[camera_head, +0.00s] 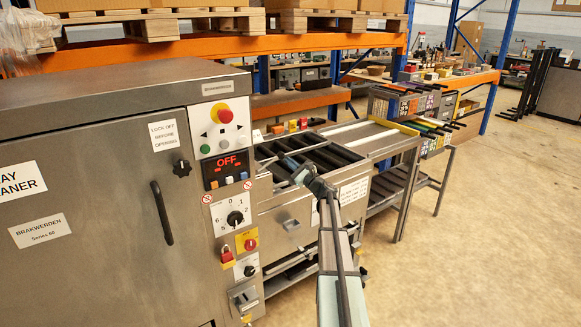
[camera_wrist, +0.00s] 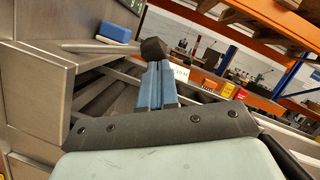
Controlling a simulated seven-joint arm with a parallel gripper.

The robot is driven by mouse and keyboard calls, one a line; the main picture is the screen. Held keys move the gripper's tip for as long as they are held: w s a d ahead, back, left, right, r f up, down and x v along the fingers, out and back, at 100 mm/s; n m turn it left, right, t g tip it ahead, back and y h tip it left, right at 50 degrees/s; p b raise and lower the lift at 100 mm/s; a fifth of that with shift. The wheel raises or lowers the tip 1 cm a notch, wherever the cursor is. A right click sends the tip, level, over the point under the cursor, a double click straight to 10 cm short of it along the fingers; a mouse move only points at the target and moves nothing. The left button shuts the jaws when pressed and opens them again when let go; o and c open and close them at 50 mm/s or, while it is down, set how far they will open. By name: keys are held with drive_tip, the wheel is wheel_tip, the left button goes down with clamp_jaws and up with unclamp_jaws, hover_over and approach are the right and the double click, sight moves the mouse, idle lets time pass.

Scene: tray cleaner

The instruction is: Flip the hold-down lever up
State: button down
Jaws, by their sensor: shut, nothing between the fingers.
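My gripper (camera_wrist: 157,68) has its two blue fingers together and empty. In the wrist view a dark, faceted knob (camera_wrist: 153,50) sits right at the fingertips; it looks like the end of the hold-down lever. In the head view my gripper (camera_head: 288,163) is over the dark roller bed (camera_head: 325,157) beside the tray cleaner (camera_head: 100,190). I cannot make out the lever there.
A blue and white block (camera_wrist: 114,32) rests on a metal ledge left of the fingers. The cleaner's panel shows OFF (camera_head: 227,161). A steel table (camera_head: 375,145) adjoins the roller bed. Small yellow and red boxes (camera_wrist: 228,90) stand behind.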

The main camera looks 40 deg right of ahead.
drive_tip(key=a+r+n+g+y, duration=0.2)
drive_tip(key=a+r+n, duration=0.2)
drive_tip(key=r+n, duration=0.4)
drive_tip(key=shift+a+r+n+g+y, duration=0.3)
drive_tip(key=shift+a+r+n+g, duration=0.1)
drive_tip(key=shift+n, duration=0.8)
drive_tip(key=w+d+v, duration=0.1)
drive_tip(key=d+v, duration=0.1)
drive_tip(key=v, duration=1.1)
drive_tip(key=shift+d+f, duration=0.25)
drive_tip(key=shift+f, duration=0.15)
